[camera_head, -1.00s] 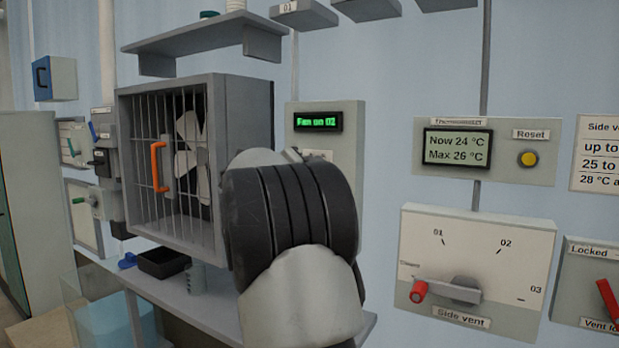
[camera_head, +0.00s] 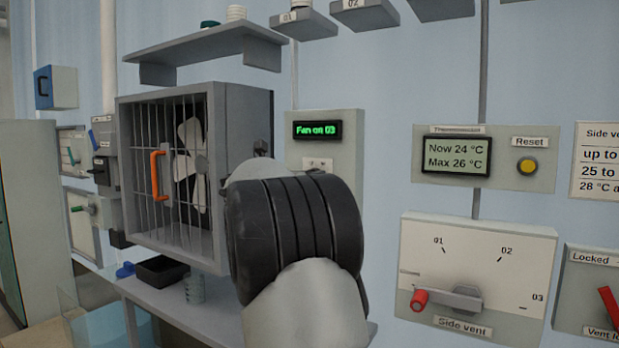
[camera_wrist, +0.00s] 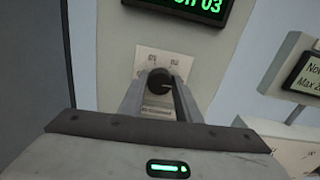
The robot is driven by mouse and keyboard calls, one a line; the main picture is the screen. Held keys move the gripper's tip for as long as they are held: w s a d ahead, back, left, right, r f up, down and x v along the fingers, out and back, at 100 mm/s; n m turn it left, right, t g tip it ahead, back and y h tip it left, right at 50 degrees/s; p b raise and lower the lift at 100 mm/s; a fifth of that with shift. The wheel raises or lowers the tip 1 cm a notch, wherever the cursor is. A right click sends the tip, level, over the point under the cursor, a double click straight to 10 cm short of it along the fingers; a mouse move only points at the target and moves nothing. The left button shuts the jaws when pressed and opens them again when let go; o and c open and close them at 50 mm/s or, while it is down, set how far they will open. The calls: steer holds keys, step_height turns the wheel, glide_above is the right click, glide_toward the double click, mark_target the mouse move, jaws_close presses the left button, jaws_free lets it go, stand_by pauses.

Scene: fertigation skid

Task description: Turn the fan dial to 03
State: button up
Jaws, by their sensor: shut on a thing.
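The fan panel (camera_head: 349,130) is a grey box on the wall, and its green display (camera_head: 317,130) reads "Fan on 03". In the wrist view the display (camera_wrist: 190,6) shows partly, ending in "03". Below it a dark round fan dial (camera_wrist: 159,80) sits on a small white plate (camera_wrist: 150,62) with faint marks. My gripper (camera_wrist: 158,92) is shut on the dial, one finger on each side. In the head view my arm hides the dial and the gripper. The fan (camera_head: 191,165) stands behind a barred grey housing with an orange handle.
The side vent panel (camera_head: 420,240) with its red-tipped lever and the thermostat box (camera_head: 540,178) are to the right. A shelf (camera_head: 205,45) hangs above the fan housing. A bench (camera_head: 215,318) with a black tray (camera_head: 161,270) is below it.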

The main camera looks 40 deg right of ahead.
steer(key=shift+m, duration=0.5)
steer(key=o, duration=1.1)
steer(key=shift+c, duration=0.2)
steer(key=shift+a, duration=0.1)
steer(key=v, duration=1.7)
steer(key=shift+a+p, duration=0.15)
steer(key=shift+p, duration=0.3)
